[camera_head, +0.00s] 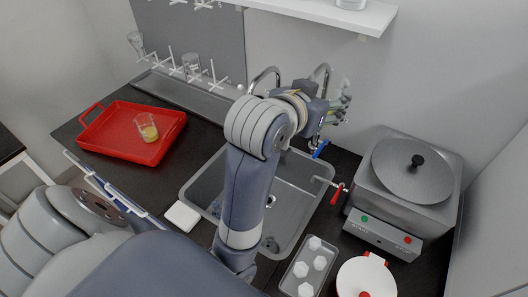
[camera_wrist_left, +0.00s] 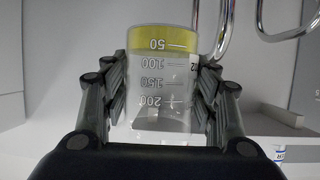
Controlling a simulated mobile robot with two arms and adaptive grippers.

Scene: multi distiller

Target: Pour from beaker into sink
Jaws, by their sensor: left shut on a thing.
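My left gripper (camera_head: 340,104) is above the back right edge of the grey sink (camera_head: 292,168), beside the taps. In the left wrist view it is shut on a clear beaker (camera_wrist_left: 160,98) with printed volume marks. Yellow liquid (camera_wrist_left: 160,40) fills the beaker's end near the 50 mark. The marks and tap arches both appear upside down in that view, so the beaker looks about upright. In the head view the gripper mostly hides the held beaker. My right gripper is not in view.
A second beaker with yellow contents (camera_head: 146,127) stands in a red tray (camera_head: 110,138). Curved taps (camera_head: 322,72) stand behind the sink. A metal heating device (camera_head: 405,180) is at right, with a tray of white pieces (camera_head: 312,262) in front. A drying rack (camera_head: 190,85) is at back left.

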